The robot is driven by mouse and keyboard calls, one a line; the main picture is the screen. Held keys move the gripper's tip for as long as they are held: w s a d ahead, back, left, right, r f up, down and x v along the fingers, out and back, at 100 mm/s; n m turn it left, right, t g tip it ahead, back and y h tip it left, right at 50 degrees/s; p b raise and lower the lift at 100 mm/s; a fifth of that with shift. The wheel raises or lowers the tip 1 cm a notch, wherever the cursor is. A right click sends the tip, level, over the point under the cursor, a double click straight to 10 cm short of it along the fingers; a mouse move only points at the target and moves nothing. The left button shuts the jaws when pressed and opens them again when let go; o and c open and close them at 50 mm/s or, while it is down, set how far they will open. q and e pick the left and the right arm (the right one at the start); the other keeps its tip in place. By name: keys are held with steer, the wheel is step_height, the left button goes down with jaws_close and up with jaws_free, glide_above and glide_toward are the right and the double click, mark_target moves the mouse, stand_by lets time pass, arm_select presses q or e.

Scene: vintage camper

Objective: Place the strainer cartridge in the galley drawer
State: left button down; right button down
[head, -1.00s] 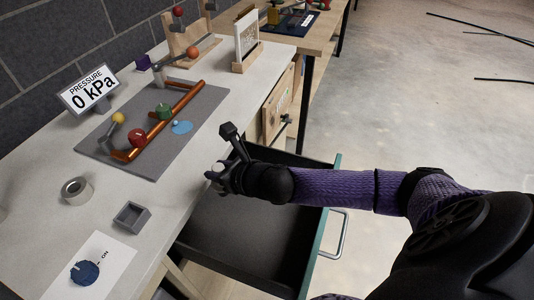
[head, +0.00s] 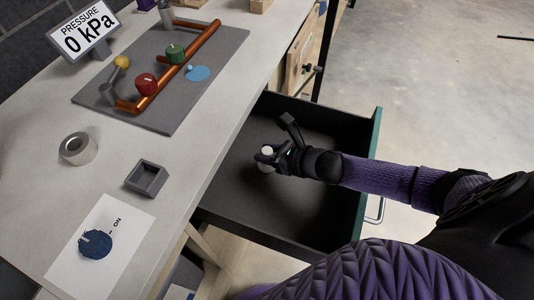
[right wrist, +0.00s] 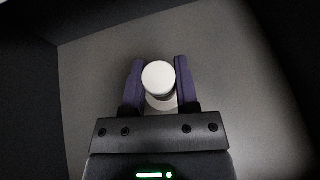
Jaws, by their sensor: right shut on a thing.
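The strainer cartridge (right wrist: 158,76) is a small white cylinder with a round top. My right gripper (head: 266,158) is shut on it, and in the right wrist view it sits between the two purple fingers of the gripper (right wrist: 158,88). The galley drawer (head: 225,196) is pulled open, with a dark interior and a green front. The gripper and cartridge are over the inside of the drawer in the head view. The right wrist view shows the drawer floor beneath them. I cannot tell whether the cartridge touches the floor. My left gripper is not in view.
The pale bench (head: 180,143) runs along the left. It bears a grey mat with copper pipe (head: 190,62) and valves, a tape roll (head: 77,147), a small grey tray (head: 131,178) and a blue knob (head: 97,244). The drawer floor around the gripper looks clear.

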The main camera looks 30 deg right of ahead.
steer(key=shift+r, duration=0.15)
steer(key=shift+f, duration=0.2)
steer(key=shift+c, duration=1.8)
jaws_free()
steer(key=shift+r, duration=0.15)
steer(key=shift+s+d+r+p, duration=0.15)
steer(key=shift+s+r+p, duration=0.05)
steer(key=shift+r+p, duration=0.1)
arm_select(q)
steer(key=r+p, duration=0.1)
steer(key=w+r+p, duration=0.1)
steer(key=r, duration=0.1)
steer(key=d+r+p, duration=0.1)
steer(key=p, duration=0.1)
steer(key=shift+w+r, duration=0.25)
arm_select(e)
steer(key=v, duration=1.1)
steer(key=shift+s, duration=0.15)
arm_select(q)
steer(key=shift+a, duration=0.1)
arm_select(e)
steer(key=shift+d, duration=0.1)
